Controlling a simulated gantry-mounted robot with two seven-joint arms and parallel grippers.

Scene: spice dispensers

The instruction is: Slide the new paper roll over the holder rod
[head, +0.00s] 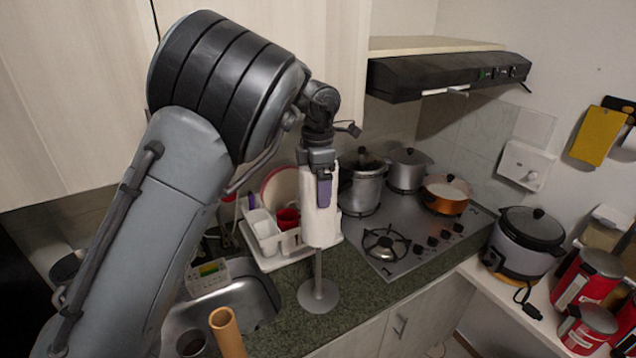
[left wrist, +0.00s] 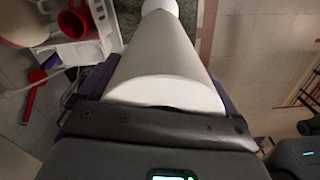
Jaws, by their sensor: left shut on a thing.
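The white paper roll (head: 318,215) is upright above the counter in the head view. My left gripper (head: 322,180), with purple fingers, is shut on its upper part from above. The grey holder (head: 318,296) stands on the counter, its round base below the roll. A short length of its rod shows under the roll, in line with it; I cannot tell whether the hidden upper rod is inside or behind the roll. In the left wrist view the roll (left wrist: 168,65) extends away from the purple fingers. My right gripper is not in view.
A white dish rack (head: 268,240) with a red cup is close to the left of the roll. The stove (head: 400,245) with pots is to the right. The sink (head: 250,300) is left of the holder. A brown cardboard tube (head: 227,333) stands at the front.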

